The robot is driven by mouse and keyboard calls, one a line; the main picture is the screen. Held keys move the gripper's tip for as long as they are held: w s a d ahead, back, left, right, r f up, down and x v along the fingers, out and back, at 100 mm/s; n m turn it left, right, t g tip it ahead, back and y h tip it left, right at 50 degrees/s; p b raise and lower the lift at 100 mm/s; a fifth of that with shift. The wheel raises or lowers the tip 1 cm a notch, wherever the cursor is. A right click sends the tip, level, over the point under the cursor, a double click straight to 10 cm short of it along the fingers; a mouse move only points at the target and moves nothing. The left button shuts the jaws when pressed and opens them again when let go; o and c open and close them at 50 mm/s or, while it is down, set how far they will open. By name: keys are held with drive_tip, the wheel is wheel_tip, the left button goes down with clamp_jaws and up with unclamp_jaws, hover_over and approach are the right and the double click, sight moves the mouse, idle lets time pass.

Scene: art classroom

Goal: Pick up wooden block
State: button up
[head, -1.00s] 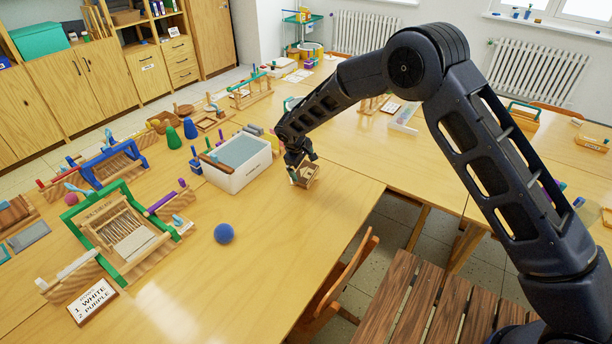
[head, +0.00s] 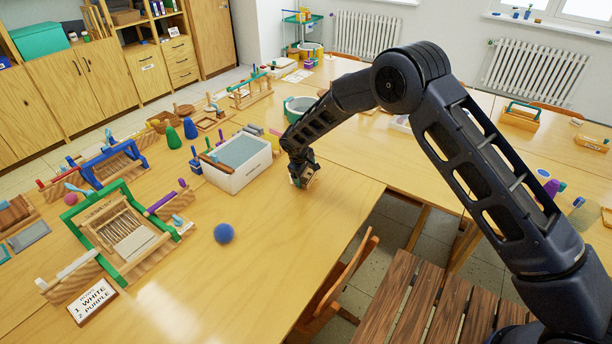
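The wooden block (head: 298,182) is a small light-brown piece on the yellow wooden table, right of the white bin. My gripper (head: 299,176) points down right over it and hides most of it. The fingers are small and dark here, and I cannot tell whether they are apart or closed on the block. I also cannot tell whether the block touches the table.
The white bin (head: 238,180) with a grey-blue top stands close on the left. A blue ball (head: 224,233), a green loom frame (head: 120,232) and a sign card (head: 91,302) lie further left. The table (head: 280,250) is clear in front. A chair (head: 335,290) stands at its edge.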

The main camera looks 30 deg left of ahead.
drive_tip(key=shift+c, duration=1.1)
wheel_tip(320, 180, up, 19)
drive_tip(key=a+f+g, duration=0.1)
drive_tip(key=f, duration=0.5)
drive_tip(key=a+f+g, duration=0.1)
drive_tip(key=f, duration=0.6)
drive_tip(key=s+a+f+g, duration=0.1)
drive_tip(key=f, duration=0.6)
drive_tip(key=shift+s+a+g+h, duration=0.1)
drive_tip(key=shift+a+g+h, duration=0.1)
drive_tip(key=shift+g+h, duration=0.2)
drive_tip(key=shift+f, duration=0.1)
drive_tip(key=o, duration=0.9)
wheel_tip(320, 180, up, 12)
drive_tip(key=shift+a, duration=0.4)
